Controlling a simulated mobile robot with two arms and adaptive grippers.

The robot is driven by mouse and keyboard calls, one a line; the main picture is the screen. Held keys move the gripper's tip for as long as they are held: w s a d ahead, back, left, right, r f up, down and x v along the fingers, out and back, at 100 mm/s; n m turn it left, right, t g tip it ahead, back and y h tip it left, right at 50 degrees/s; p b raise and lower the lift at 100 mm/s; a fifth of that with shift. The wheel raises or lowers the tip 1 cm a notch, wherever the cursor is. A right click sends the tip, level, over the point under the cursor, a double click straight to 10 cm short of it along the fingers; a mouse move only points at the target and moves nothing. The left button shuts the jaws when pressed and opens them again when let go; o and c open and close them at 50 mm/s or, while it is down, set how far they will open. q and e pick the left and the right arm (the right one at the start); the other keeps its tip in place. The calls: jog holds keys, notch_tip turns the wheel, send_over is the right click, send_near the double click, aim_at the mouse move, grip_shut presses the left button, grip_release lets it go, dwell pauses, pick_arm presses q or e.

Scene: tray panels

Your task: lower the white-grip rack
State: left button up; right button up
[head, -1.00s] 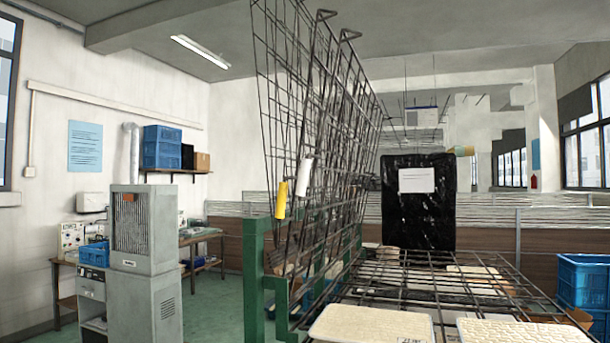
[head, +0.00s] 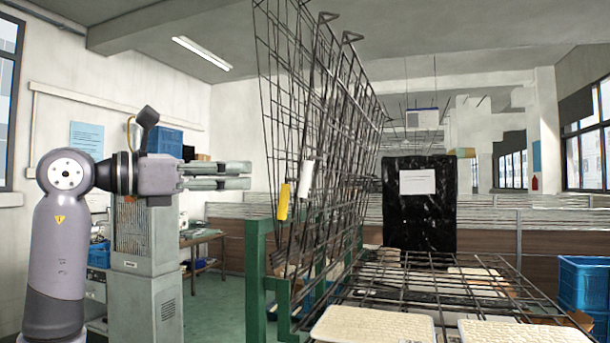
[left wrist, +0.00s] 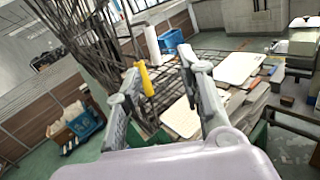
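Upright wire racks stand tilted in the middle of the head view. The white grip (head: 305,176) is on one of them, the white-grip rack (head: 345,120), and the yellow grip (head: 284,202) is on the rack at its left. The overlapping wires make the two racks hard to separate. My left gripper (head: 249,176) points right, left of both grips and apart from them, fingers open and empty. In the left wrist view the yellow grip (left wrist: 146,78) and white grip (left wrist: 153,45) show beyond the open fingers (left wrist: 162,66). My right gripper is not in view.
A flat wire rack (head: 430,275) lies low at the right, with cream panels (head: 372,325) in front. A green post (head: 255,270) stands below the raised racks. Blue crates (head: 583,283) are at the far right. A grey cabinet (head: 147,285) stands behind my left arm.

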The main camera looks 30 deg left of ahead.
aim_at(303, 174)
pick_arm(q)
jog(key=shift+y, duration=0.5)
jog(key=p+x, duration=0.2)
jog(key=x, duration=0.3)
jog(key=p+x, duration=0.2)
jog(key=x, duration=0.3)
jog(key=a+p+x, duration=0.1)
jog(key=x, duration=0.4)
jog(key=shift+w+r+p, duration=0.3)
jog(key=shift+p, duration=0.1)
jog(key=shift+w+d+f, duration=0.1)
jog(key=shift+w+d, duration=0.15)
jog(key=shift+w, duration=0.3)
jog(key=shift+c, duration=0.3)
grip_shut()
